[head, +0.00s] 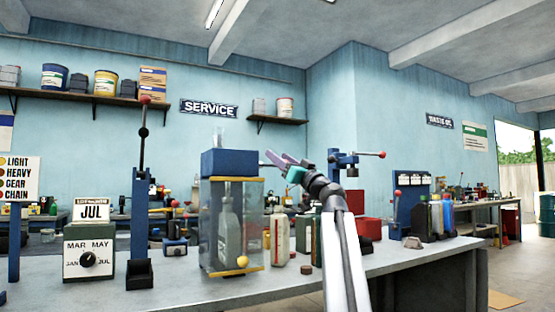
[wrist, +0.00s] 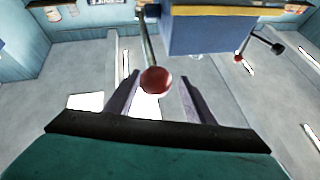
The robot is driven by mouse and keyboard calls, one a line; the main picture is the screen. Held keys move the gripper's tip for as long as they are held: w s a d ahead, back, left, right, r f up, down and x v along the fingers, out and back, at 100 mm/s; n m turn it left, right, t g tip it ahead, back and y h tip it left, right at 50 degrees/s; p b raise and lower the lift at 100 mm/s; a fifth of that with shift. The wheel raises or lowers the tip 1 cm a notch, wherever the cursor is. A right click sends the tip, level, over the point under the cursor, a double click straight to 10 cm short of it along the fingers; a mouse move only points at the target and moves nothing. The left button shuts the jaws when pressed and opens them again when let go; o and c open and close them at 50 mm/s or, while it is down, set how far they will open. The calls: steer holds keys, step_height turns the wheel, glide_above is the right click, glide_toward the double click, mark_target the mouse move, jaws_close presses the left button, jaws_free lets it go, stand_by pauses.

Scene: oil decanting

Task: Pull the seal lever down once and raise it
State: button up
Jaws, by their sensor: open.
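In the wrist view a seal lever, a thin rod with a red ball knob (wrist: 155,82), comes out from beside a blue box-shaped head (wrist: 225,30). The knob shows between the fingertips of my open gripper (wrist: 162,76); I cannot tell whether it touches them. In the head view my gripper (head: 274,160) points left, close to the right side of the blue head (head: 228,163) on a clear-walled cabinet (head: 208,230). The knob cannot be made out there, where my gripper covers that area.
A tall red-knobbed lever (head: 142,160) stands left. Another red-knobbed lever (head: 382,154) sticks out right. Cans (head: 279,238) stand beside the cabinet. The front bench top (head: 190,292) is mostly clear.

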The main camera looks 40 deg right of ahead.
steer(key=shift+s, duration=0.1)
steer(key=a+p+v, duration=0.1)
steer(key=p+v, duration=0.2)
steer(key=v, duration=1)
steer(key=shift+s+d, duration=0.25)
steer(key=shift+d, duration=0.25)
steer(key=shift+f, duration=0.1)
steer(key=f+n+g+p, duration=0.1)
steer(key=p, duration=0.2)
steer(key=a+f+n+g+p, duration=0.1)
steer(key=f+p, duration=0.1)
steer(key=p, duration=0.1)
steer(key=w+a+f+n+g+p, duration=0.1)
steer(key=f+p, duration=0.1)
steer(key=shift+w+n+y+p, duration=0.1)
steer(key=shift+n+y+p, duration=0.2)
steer(key=shift+y+p, duration=0.1)
steer(key=g+p, duration=0.1)
steer(key=p, duration=0.4)
steer(key=shift+w+d+r, duration=0.1)
steer(key=shift+d+r, duration=0.05)
steer(key=shift+r, duration=0.05)
steer(key=p, duration=0.2)
steer(key=shift+d+r+g+p, duration=0.1)
steer(key=shift+r+g+p, duration=0.05)
steer(key=shift+g+p, duration=0.2)
